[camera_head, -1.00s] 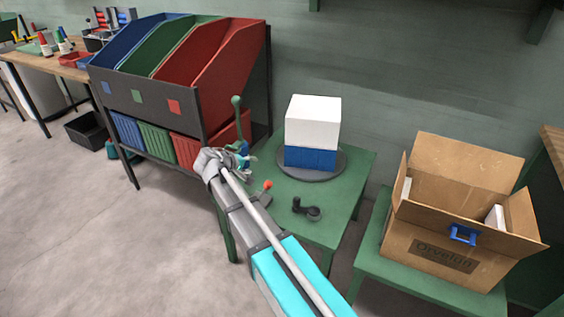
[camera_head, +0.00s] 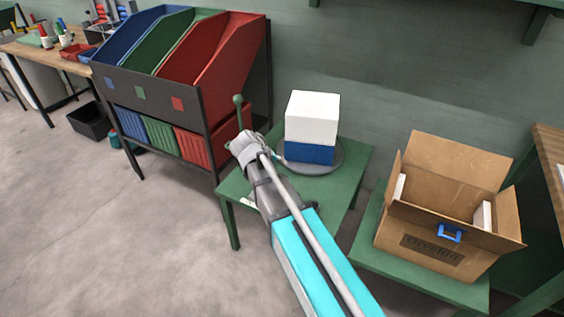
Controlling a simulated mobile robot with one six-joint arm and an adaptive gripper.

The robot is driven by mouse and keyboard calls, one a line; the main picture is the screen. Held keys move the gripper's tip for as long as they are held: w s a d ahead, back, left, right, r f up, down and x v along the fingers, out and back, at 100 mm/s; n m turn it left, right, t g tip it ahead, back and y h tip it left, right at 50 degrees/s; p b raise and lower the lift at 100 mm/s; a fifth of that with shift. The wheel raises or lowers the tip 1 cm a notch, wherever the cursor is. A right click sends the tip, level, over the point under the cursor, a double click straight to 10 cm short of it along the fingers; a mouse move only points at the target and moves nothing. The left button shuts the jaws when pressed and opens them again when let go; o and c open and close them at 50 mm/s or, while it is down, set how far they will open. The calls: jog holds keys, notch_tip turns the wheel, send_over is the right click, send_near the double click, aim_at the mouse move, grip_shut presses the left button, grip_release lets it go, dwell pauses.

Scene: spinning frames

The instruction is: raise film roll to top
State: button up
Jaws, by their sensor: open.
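I cannot make out a film roll; it may be hidden behind my arm. A green post with a round knob (camera_head: 238,108) rises just behind my gripper (camera_head: 243,143). My gripper is open at the left side of the green table (camera_head: 345,195), and its fingers are small and partly hidden by my own wrist. I cannot tell whether it touches the post. On the table, a white block (camera_head: 311,117) sits on a blue block (camera_head: 309,153), on a round grey turntable (camera_head: 330,165) right of my gripper.
A rack of sloped blue, green and red bins (camera_head: 213,60) stands at left, close to the gripper. An open cardboard box (camera_head: 440,215) with a blue clip (camera_head: 449,233) sits on a green stand at right. The floor at lower left is clear.

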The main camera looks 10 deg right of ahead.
jog(key=shift+s+d+r+m+g+y+p, duration=0.3)
jog(key=shift+s+d+r+p, duration=0.25)
jog(key=shift+s+d, duration=0.2)
jog(key=shift+s+f, duration=0.1)
jog(key=s+d+f+m+g+y, duration=0.1)
jog(key=s+d+m+y, duration=0.1)
jog(key=s, duration=0.5)
jog(key=s+d+f+m+g+y, duration=0.1)
jog(key=s+d+f+g+y, duration=0.1)
jog(key=s, duration=0.6)
jog(key=shift+d+m+y, duration=0.4)
jog(key=shift+d+y, duration=0.5)
jog(key=shift+d, duration=0.1)
jog(key=shift+s+f, duration=0.1)
